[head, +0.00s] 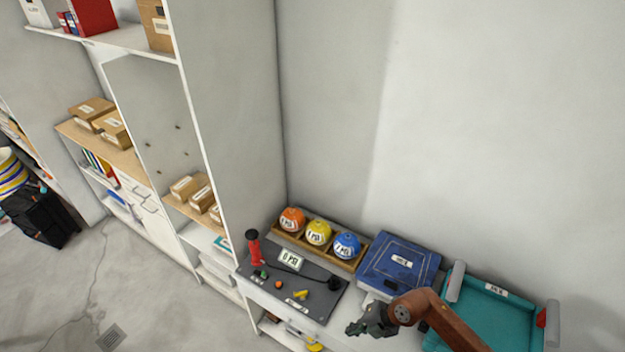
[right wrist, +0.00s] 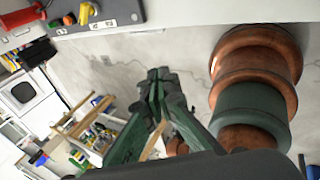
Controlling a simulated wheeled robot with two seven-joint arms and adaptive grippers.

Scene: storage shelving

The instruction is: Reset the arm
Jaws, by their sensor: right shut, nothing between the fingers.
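My right arm, rust-orange, comes in from the bottom right in the head view. It bends at a joint, and its dark right gripper (head: 372,322) hangs over the front part of the table (head: 380,343), in front of the blue case. In the right wrist view the green fingers of the right gripper (right wrist: 157,78) meet at their tips, with nothing between them. My left arm and left gripper show in neither view.
Behind are a wooden holder with orange, yellow and blue balls (head: 319,232) and a blue case (head: 399,262). A teal tray (head: 497,297) stands right. Shelving (head: 230,130) rises at left.

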